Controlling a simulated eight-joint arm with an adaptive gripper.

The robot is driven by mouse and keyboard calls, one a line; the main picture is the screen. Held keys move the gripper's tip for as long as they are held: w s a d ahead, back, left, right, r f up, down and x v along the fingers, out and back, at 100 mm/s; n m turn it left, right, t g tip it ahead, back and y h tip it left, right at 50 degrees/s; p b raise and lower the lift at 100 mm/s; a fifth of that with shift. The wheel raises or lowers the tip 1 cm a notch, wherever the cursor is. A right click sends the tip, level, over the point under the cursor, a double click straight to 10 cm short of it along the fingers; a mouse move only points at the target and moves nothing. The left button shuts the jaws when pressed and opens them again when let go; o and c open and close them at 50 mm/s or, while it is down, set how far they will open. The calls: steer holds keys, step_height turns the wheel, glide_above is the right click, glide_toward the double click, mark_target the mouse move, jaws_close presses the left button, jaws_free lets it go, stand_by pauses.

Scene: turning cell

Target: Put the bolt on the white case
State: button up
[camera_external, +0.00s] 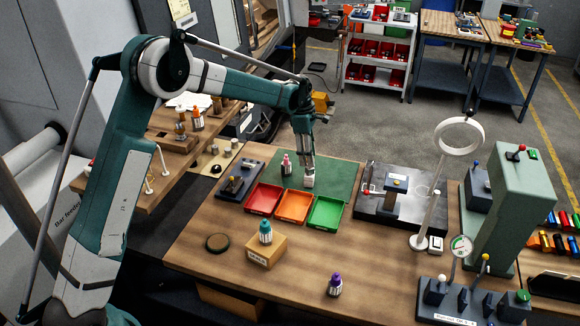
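My gripper (308,179) points down over the green mat, just behind the orange and green trays. A pale block-like shape shows at its fingertips; I cannot tell whether it is a held thing or the fingertips themselves. The gap between the fingers is too small to make out. I cannot pick out a bolt for certain in this view. I cannot identify a white case for certain either.
A red tray (263,199), an orange tray (294,206) and a green tray (326,212) stand before the green mat (340,177). A pink-capped bottle (286,166) stands left of my gripper. A wooden box (265,252) bears a teal-capped bottle (265,231). A ring lamp (459,134) rises right.

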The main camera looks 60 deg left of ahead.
step_height(320, 180, up, 8)
steer(key=a, duration=0.1)
steer(key=shift+s, duration=0.45)
steer(key=shift+r, duration=0.1)
stand_by(0.3)
steer(key=s+d+r+m+t, duration=0.1)
steer(key=s+d+r+m, duration=0.4)
steer(key=d, duration=0.5)
steer(key=s+d+r+m+t+y, duration=0.1)
steer(key=s+d+r+m, duration=0.2)
steer(key=s+d+r, duration=0.45)
steer(key=s+d+r+m, duration=0.4)
steer(key=s+d+m, duration=0.1)
steer(key=d, duration=0.6)
steer(key=s+d+f+m+t, duration=0.1)
steer(key=s+d+m, duration=0.3)
steer(key=s, duration=0.5)
steer(key=s+d+f+m+t, duration=0.1)
steer(key=s+d+f+m, duration=0.2)
steer(key=s+d+m, duration=0.2)
steer(key=s+d+f+m+t, duration=0.2)
steer(key=s+d+m, duration=0.3)
steer(key=s, duration=0.8)
steer(key=shift+d+f, duration=0.5)
steer(key=shift+d, duration=1.35)
